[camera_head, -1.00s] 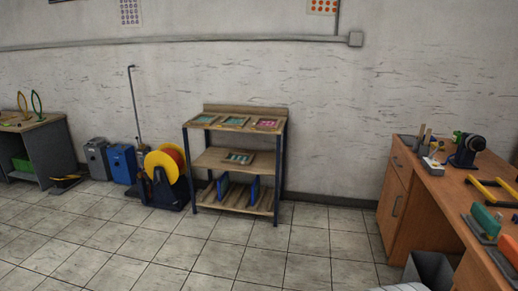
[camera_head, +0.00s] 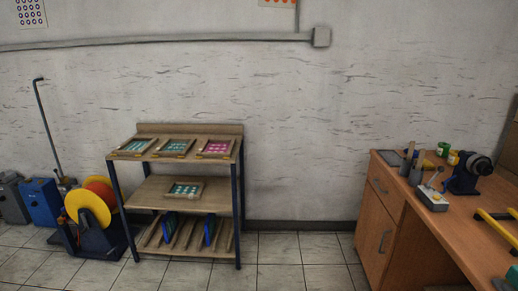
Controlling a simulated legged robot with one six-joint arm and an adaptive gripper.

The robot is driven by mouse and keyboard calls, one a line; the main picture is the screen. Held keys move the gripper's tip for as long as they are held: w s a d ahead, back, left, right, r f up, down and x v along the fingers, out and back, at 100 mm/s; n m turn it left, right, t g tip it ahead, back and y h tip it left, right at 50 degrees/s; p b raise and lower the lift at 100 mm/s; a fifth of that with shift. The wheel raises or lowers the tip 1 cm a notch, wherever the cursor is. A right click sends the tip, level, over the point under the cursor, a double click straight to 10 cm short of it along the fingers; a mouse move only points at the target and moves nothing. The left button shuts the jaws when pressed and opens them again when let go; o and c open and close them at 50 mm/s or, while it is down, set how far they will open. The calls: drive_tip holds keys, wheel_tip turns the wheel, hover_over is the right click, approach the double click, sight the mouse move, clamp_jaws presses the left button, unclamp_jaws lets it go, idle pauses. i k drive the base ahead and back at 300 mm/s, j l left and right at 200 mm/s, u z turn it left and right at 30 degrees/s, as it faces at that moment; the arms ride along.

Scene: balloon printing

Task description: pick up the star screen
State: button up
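A wooden shelf rack (camera_head: 188,131) with dark legs stands against the wall, left of centre. Framed screens lie on it: a left teal one (camera_head: 135,147), a middle teal one (camera_head: 175,146) and a pink one (camera_head: 215,147) on the top shelf, and another teal one (camera_head: 185,190) on the middle shelf. Their printed patterns are too small to tell which is the star screen. Blue-edged pieces (camera_head: 170,228) stand in the slotted bottom shelf. My gripper is not in view.
A wooden desk (camera_head: 440,226) with tools stands at the right. A yellow and orange reel (camera_head: 88,207) on a dark stand, a blue bin (camera_head: 42,201) and a grey bin (camera_head: 10,197) stand left of the rack. Tiled floor (camera_head: 290,268) is clear between rack and desk.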

sight(212, 147)
drive_tip(key=i+u, duration=0.15)
drive_tip(key=i, duration=0.6)
drive_tip(key=i+l+u, duration=0.15)
drive_tip(key=i, duration=0.55)
drive_tip(key=i+u, duration=0.3)
drive_tip(key=i, duration=0.4)
drive_tip(key=i+l+u, duration=0.2)
drive_tip(key=i+u, duration=0.15)
drive_tip(key=i, duration=0.3)
drive_tip(key=i+l+u, duration=0.1)
drive_tip(key=i+u, duration=0.15)
drive_tip(key=i, duration=0.6)
